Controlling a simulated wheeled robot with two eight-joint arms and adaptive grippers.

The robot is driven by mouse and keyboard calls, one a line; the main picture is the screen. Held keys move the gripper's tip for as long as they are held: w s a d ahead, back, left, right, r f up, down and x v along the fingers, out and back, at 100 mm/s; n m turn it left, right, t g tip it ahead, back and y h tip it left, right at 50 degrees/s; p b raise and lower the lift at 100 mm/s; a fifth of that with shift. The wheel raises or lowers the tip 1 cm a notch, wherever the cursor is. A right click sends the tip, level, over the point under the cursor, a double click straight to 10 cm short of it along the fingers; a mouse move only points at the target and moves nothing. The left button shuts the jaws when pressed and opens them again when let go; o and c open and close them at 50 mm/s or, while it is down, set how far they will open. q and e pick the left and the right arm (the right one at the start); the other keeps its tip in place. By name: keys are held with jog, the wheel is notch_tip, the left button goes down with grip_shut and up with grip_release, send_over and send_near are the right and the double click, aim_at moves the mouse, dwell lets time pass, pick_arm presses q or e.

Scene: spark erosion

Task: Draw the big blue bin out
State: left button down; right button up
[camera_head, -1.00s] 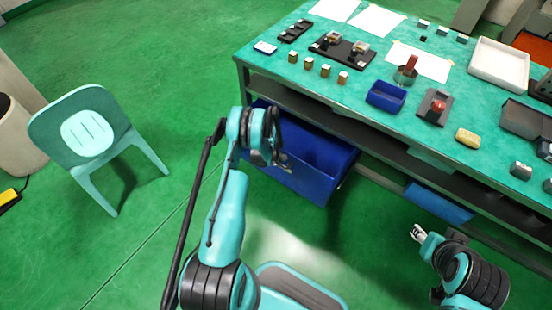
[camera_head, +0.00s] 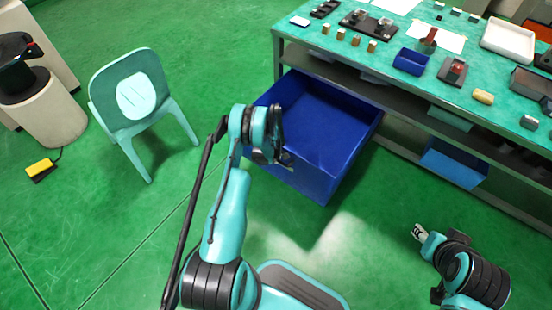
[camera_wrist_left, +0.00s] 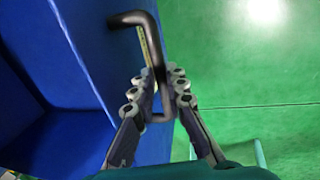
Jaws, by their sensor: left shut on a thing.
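The big blue bin (camera_head: 325,125) juts out from under the green-topped workbench, open at the top and empty inside as far as I see. Its far end is still beneath the bench top. My left gripper (camera_head: 280,155) is at the bin's near side. In the left wrist view the bin's blue wall (camera_wrist_left: 85,50) fills the left, and the left gripper (camera_wrist_left: 160,95) is shut on a black bar handle (camera_wrist_left: 150,50) on that wall. My right gripper (camera_head: 419,232) is over the floor at lower right, away from the bin; its fingers are too small to judge.
The workbench (camera_head: 400,98) carries small blocks, trays and a small blue box (camera_head: 411,61). Another blue bin (camera_head: 455,162) sits on its lower shelf to the right. A pale teal chair (camera_head: 133,95) stands at left. The green floor between chair and bin is clear.

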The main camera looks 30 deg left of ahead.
pick_arm(q)
jog(key=c, duration=1.5)
grip_release()
jog(key=shift+c, duration=0.2)
notch_tip(320, 180, up, 12)
jog(key=s, duration=0.2)
jog(key=shift+s+a+f, duration=0.1)
